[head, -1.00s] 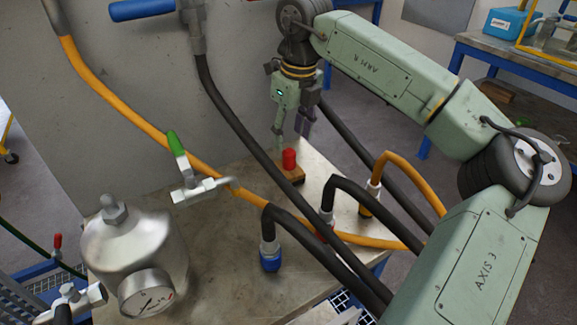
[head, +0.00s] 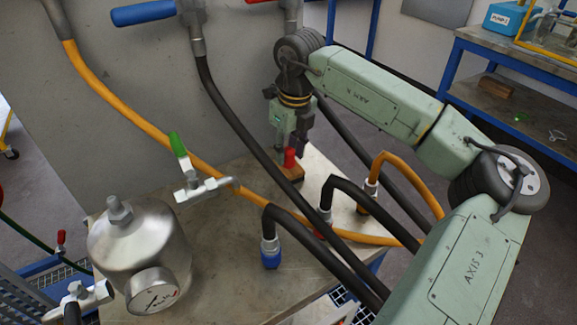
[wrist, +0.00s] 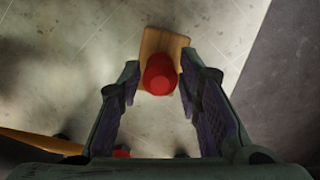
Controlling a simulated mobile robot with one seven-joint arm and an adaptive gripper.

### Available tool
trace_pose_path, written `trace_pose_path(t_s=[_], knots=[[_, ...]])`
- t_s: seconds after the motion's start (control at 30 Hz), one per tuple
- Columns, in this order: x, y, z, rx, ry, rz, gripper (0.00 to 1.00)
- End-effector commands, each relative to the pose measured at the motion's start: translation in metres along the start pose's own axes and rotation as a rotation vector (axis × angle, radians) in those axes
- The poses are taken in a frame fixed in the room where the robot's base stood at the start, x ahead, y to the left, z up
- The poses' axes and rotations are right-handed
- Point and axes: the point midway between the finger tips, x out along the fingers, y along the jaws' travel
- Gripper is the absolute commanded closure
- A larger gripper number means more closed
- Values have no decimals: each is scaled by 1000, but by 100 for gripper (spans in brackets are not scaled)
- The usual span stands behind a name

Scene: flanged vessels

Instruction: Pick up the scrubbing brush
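The scrubbing brush has a wooden block (head: 291,173) and an upright red handle (head: 290,157). It stands on the metal table (head: 225,270) near its far right edge. In the wrist view, the red handle (wrist: 160,75) sits between the fingertips of my gripper (wrist: 158,82), with the wooden block (wrist: 158,45) beneath it. My gripper (head: 289,150) points down over the brush in the head view. The fingers are apart, and gaps show on both sides of the handle. Part of the handle is hidden by a finger in the head view.
A black hose (head: 232,112) passes just left of my gripper, and an orange hose (head: 110,110) lies further left. More hoses rise from fittings in front of the brush. A steel vessel (head: 140,245) with a gauge stands at the front left. A wall (head: 120,80) is behind.

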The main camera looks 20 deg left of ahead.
Motion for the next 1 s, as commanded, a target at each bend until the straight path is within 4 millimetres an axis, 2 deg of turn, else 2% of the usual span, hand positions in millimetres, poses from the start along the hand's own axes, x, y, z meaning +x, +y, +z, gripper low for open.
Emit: trace_pose_path(t_s=[0.07,0.43,1.0], knots=[[0,0,0,0,0,0,75],[0,0,0,0,0,0,100],[-1,0,0,0,-1,0,100]])
